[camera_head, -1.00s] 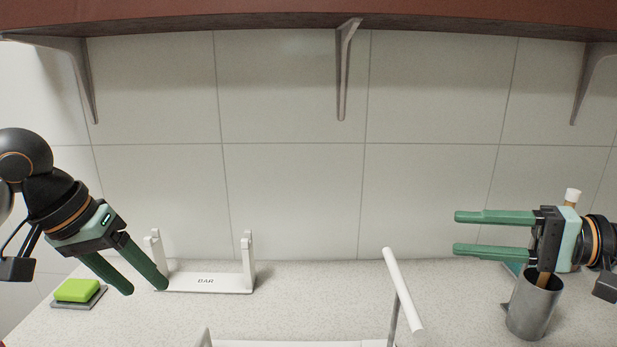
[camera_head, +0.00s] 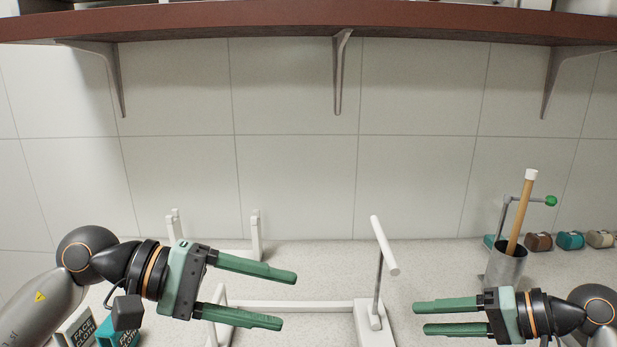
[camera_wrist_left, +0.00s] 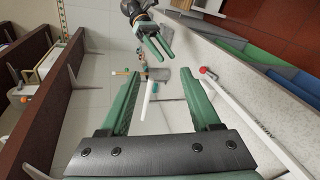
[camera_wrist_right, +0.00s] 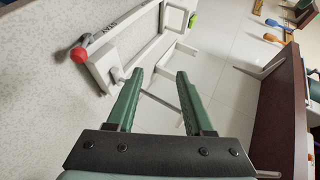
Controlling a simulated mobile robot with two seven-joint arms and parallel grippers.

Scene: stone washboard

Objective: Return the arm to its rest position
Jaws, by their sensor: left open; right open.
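My left gripper (camera_head: 289,299) is open and empty. It points right above the counter, in front of the white stand at the back left. My right gripper (camera_head: 419,319) is open and empty. It points left at the lower right, just right of the white frame's base. The open fingers also show in the left wrist view (camera_wrist_left: 158,85) and the right wrist view (camera_wrist_right: 160,75), with nothing between them. The two grippers face each other with a gap between them. Part of the white frame is hidden behind the left gripper.
A white frame (camera_head: 368,317) with a tilted post (camera_head: 385,246) stands between the grippers. A white stand (camera_head: 256,236) is behind the left one. A metal cup (camera_head: 505,264) holds a wooden stick (camera_head: 521,215). Packages (camera_head: 75,328) sit lower left. A shelf (camera_head: 250,25) spans above.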

